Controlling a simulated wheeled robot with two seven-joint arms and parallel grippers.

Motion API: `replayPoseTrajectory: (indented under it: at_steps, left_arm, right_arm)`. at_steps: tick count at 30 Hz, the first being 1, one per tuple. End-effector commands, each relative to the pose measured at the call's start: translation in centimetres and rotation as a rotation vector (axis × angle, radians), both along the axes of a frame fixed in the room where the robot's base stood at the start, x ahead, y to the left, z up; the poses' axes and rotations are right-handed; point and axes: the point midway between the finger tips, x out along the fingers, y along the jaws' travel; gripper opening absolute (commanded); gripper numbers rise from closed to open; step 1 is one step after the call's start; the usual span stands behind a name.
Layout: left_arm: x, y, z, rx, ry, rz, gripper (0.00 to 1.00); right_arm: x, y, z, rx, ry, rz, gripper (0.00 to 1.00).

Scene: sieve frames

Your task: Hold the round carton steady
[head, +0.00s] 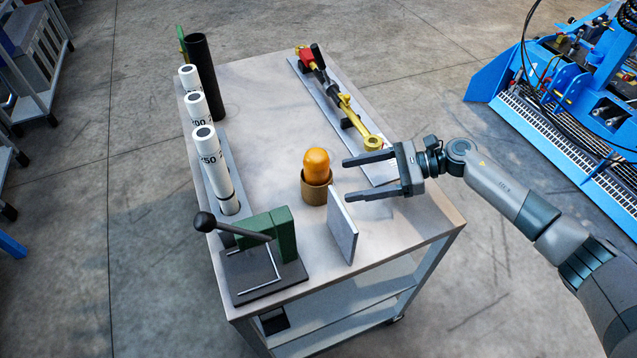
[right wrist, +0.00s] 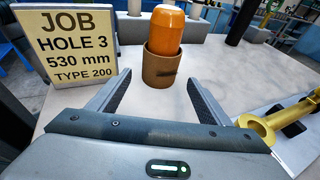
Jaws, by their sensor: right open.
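The round carton (head: 314,192) is a short brown cylinder standing upright on the table. A rounded orange piece (head: 316,165) stands in it and sticks out of the top. My right gripper (head: 347,180) is open, just to the right of the carton, with its two fingers pointing toward it. In the right wrist view the carton (right wrist: 160,72) is ahead, roughly centred between the fingertips, with no visible contact. The carton's lower front is fully in sight there. My left gripper is not in view.
A job sign (right wrist: 72,42) stands close beside the gripper; its panel (head: 342,228) is in front of the carton. A green lever press (head: 285,235), several white tubes (head: 215,165) and a black cylinder (head: 203,75) stand left. A yellow-and-red tool (head: 345,108) lies on a board behind.

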Motion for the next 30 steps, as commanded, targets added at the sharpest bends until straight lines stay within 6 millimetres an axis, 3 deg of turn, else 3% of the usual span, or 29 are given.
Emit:
replayPoseTrajectory:
  at_steps: [12, 21, 30]
  left_arm:
    - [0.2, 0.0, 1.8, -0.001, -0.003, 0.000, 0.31]
    - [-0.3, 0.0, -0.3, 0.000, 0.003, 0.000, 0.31]
    - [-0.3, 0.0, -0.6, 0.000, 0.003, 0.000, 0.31]
  right_arm:
    - [-0.1, 4.7, -1.2, 0.002, 0.002, 0.002, 0.72]
    - [0.0, 7.5, -2.5, 0.001, 0.000, 0.001, 0.72]
    - [0.0, 8.4, -2.6, 0.001, 0.000, -0.001, 0.72]
